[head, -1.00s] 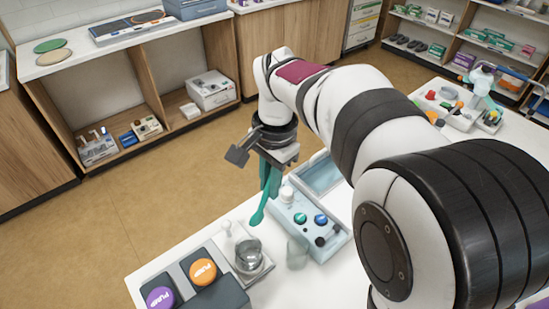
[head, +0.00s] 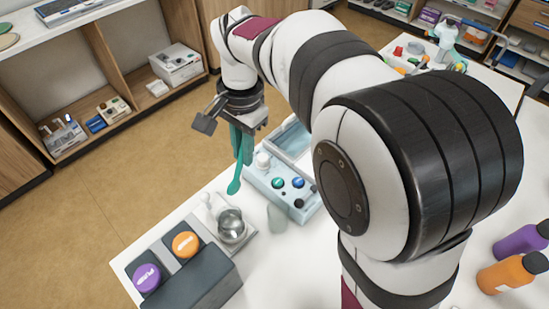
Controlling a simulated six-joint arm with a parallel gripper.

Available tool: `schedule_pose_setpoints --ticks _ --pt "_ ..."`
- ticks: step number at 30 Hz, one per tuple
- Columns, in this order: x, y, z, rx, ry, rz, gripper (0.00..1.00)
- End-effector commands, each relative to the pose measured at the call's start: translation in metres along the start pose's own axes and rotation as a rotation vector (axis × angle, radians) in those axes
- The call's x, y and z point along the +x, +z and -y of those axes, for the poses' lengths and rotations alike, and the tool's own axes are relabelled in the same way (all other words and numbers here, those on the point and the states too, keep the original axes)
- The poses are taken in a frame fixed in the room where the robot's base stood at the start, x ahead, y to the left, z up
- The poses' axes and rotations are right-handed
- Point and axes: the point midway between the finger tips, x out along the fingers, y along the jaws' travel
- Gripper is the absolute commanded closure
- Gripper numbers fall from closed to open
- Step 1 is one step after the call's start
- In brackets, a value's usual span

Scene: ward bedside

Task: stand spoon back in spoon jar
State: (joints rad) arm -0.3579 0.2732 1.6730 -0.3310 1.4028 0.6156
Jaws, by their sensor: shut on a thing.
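My gripper (head: 241,150) points down over the near-left part of the white table and is shut on a teal spoon (head: 235,184). The spoon hangs steeply, bowl end down, above the table; its upper part is partly hidden among the teal fingers. A shiny metal pot (head: 231,226) stands on a small tray just below the spoon in the picture. A small translucent grey cup (head: 277,218) stands to its right. I cannot tell for sure which of these is the spoon jar. The spoon appears apart from both.
A pale blue box with knobs (head: 284,186) stands right beside the gripper. My arm hides much of the table.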

Motion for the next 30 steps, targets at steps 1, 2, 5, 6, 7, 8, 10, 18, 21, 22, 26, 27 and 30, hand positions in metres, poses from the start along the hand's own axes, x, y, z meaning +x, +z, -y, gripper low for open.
schedule_pose_setpoints --ticks 1,2,5,6,7,8,10,18,21,22,26,27,30 --pt "0.000 0.000 0.000 0.000 0.000 0.000 1.00" --pt "0.000 0.000 0.000 0.000 0.000 0.000 1.00" --pt "0.000 0.000 0.000 0.000 0.000 0.000 1.00" --pt "0.000 0.000 0.000 0.000 0.000 0.000 1.00" --pt "0.000 0.000 0.000 0.000 0.000 0.000 1.00" --pt "0.000 0.000 0.000 0.000 0.000 0.000 1.00" --pt "0.000 0.000 0.000 0.000 0.000 0.000 1.00" --pt "-0.003 -0.001 -0.024 0.195 0.014 -0.128 1.00" --pt "-0.007 -0.006 -0.043 0.377 0.046 -0.240 1.00" --pt "-0.009 -0.008 -0.048 0.430 0.061 -0.273 1.00" --pt "-0.016 -0.015 -0.066 0.615 0.122 -0.378 1.00" --pt "-0.017 -0.016 -0.068 0.643 0.134 -0.393 1.00" --pt "-0.011 -0.017 -0.070 0.660 0.142 -0.402 1.00"
